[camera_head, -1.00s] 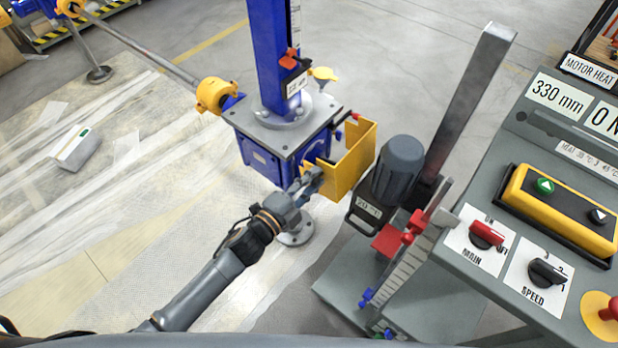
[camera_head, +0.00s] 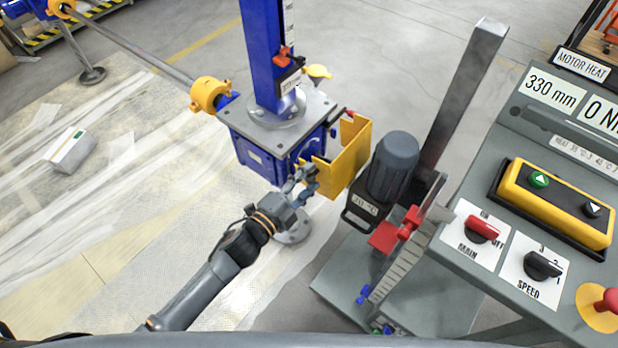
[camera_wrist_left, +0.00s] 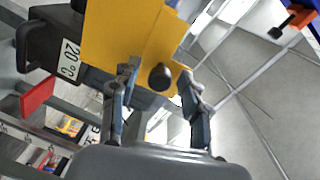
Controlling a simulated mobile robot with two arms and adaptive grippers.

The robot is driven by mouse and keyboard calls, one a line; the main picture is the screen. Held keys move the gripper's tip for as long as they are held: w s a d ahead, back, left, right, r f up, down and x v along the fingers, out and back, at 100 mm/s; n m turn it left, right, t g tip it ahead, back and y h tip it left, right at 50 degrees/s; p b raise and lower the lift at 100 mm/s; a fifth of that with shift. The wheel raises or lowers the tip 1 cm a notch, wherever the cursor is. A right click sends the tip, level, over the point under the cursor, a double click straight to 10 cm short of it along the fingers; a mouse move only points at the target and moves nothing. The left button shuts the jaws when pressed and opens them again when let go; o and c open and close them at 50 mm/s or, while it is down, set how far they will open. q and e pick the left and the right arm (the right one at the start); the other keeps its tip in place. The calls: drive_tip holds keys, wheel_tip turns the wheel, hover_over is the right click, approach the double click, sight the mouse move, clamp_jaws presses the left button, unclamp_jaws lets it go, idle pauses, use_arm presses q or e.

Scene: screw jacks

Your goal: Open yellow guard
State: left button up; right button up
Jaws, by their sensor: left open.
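The yellow guard (camera_head: 350,160) is a bent sheet cover on the right side of the blue screw jack (camera_head: 265,150). In the left wrist view the guard (camera_wrist_left: 122,35) fills the upper middle, with a dark round knob (camera_wrist_left: 160,77) near its lower edge. My left gripper (camera_head: 305,180) is just in front of the guard's lower left part in the head view. In the wrist view the left gripper (camera_wrist_left: 160,98) is open, with the knob showing between its fingertips. I cannot tell whether a finger touches the guard. My right gripper is not in view.
A grey motor (camera_head: 393,165) on a stand with a red bracket (camera_head: 384,237) is close to the guard's right. A control panel (camera_head: 520,225) is at the right. Floor in front of the jack is mostly clear.

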use_arm(q)
drive_tip(key=v, duration=1.1)
drive_tip(key=shift+s, duration=0.2)
drive_tip(key=a+f+n+g+y, duration=0.1)
drive_tip(key=a+f+n+y, duration=0.2)
drive_tip(key=f, duration=0.5)
drive_tip(key=a+f+n+g+y, duration=0.1)
drive_tip(key=a+f+n+y, duration=0.2)
drive_tip(key=f, duration=0.5)
drive_tip(key=s+a+f+n+g+y, duration=0.1)
drive_tip(key=s+a+f+n, duration=0.15)
drive_tip(key=f, duration=0.25)
drive_tip(key=s+a+f+n+g+y, duration=0.1)
drive_tip(key=s+a+f+n+g, duration=0.1)
drive_tip(key=s+f, duration=0.3)
drive_tip(key=s+a+f+n+g, duration=0.1)
drive_tip(key=s+a+f+n, duration=0.15)
drive_tip(key=f, duration=0.35)
drive_tip(key=s+f+n+g, duration=0.2)
drive_tip(key=s+f, duration=0.2)
drive_tip(key=s, duration=0.4)
drive_tip(key=s+a+f+n+g+y, duration=0.1)
drive_tip(key=s+f+n+g, duration=0.1)
drive_tip(key=s+f, duration=0.2)
drive_tip(key=s+a+f+n+g+y, duration=0.1)
drive_tip(key=s+f, duration=0.4)
drive_tip(key=s, duration=0.6)
drive_tip(key=shift+s+n+g, duration=0.3)
drive_tip(key=shift+n+g, duration=0.5)
drive_tip(key=shift+g, duration=0.2)
